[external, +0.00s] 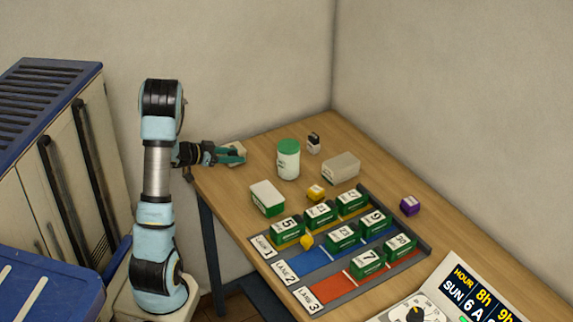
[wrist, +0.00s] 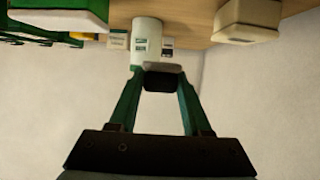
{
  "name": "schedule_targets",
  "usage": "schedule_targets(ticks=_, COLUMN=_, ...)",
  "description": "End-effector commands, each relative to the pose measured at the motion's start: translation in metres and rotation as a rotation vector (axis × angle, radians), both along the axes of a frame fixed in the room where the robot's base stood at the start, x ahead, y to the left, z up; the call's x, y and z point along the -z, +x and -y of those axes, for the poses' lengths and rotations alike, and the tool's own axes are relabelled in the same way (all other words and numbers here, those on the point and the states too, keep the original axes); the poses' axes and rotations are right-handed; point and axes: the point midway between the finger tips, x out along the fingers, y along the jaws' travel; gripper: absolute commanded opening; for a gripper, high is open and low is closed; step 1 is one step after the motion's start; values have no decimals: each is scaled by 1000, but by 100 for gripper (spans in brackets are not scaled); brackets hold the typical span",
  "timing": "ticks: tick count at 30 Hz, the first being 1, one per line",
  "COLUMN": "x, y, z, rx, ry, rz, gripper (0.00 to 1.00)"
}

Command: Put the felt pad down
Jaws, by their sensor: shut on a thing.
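My gripper (external: 232,156) reaches out over the far left end of the wooden table, roughly level. In the wrist view its green fingers (wrist: 160,84) are shut on a small dark block, the felt pad (wrist: 160,79), held between the fingertips. The pad appears in the air, in front of the wall and clear of the tabletop.
A green-lidded jar (external: 288,160), a stamp (external: 314,143), a grey-beige box (external: 341,167) and a green-white box (external: 267,197) stand nearby. The lane tray (external: 312,299) with numbered green blocks lies nearer the front.

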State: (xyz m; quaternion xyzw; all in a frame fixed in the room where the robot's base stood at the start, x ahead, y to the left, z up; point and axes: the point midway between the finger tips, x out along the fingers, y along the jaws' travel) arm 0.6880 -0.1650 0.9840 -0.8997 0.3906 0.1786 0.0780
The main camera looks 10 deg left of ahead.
Motion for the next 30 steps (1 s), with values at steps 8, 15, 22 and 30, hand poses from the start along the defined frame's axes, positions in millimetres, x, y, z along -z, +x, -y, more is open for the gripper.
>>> schedule_targets(ticks=8, x=19, y=0, z=0, rx=-2, ry=-1, rz=-7, gripper=0)
schedule_targets(ticks=15, x=55, y=0, z=0, rx=-3, ry=-1, rz=-4, gripper=0)
schedule_targets(ticks=22, x=82, y=0, z=0, rx=-2, ry=-2, rz=-6, gripper=0)
schedule_targets(ticks=30, x=96, y=0, z=0, rx=-2, ry=0, rz=0, gripper=0)
